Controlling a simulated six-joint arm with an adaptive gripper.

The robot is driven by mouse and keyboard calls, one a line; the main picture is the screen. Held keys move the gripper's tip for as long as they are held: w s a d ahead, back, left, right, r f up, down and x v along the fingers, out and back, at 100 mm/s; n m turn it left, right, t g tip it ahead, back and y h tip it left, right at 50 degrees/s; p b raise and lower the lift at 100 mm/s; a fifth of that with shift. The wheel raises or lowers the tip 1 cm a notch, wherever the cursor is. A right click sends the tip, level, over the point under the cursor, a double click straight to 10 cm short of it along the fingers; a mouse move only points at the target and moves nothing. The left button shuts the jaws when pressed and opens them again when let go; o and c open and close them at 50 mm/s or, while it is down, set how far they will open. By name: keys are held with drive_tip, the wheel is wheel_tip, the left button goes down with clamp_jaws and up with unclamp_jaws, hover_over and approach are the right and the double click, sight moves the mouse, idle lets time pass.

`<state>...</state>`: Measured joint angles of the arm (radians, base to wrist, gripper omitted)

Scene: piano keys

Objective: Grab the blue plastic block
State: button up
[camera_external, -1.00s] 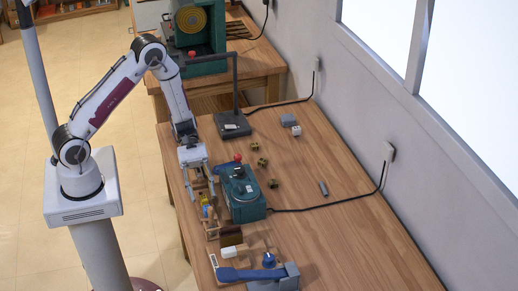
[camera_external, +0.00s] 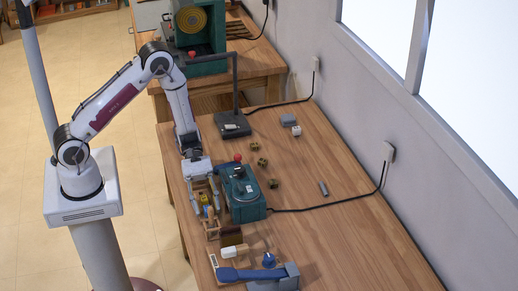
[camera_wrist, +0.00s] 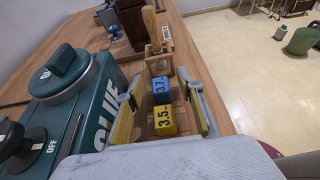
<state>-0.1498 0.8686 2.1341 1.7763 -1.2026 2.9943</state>
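The blue block (camera_wrist: 161,86) with dark markings lies in a narrow wooden tray (camera_wrist: 180,114), seen in the wrist view. A yellow block (camera_wrist: 165,120) marked 3.5 sits right in front of it, nearer the camera. My gripper (camera_wrist: 160,84) is open, with one finger on each side of the blocks; space shows between the fingers and the blue block. In the external view my gripper (camera_external: 204,204) is low over the tray by the table's left edge. The yellow block (camera_external: 205,198) is small there, and the blue block is hard to make out.
A teal machine (camera_external: 241,193) with a knob and OFF switch stands close beside my gripper. A wooden-handled tool (camera_wrist: 153,28) stands upright beyond the blue block. A dark brown block (camera_external: 231,236) and a blue-handled device (camera_external: 262,273) are farther along.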

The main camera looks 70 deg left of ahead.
sight(207, 207)
idle(0.4)
drive_tip(key=c, duration=1)
drive_tip(key=shift+o, duration=0.2)
drive_tip(key=shift+r, duration=0.2)
wheel_tip(207, 207, up, 10)
drive_tip(key=shift+f, duration=0.15)
idle(0.4)
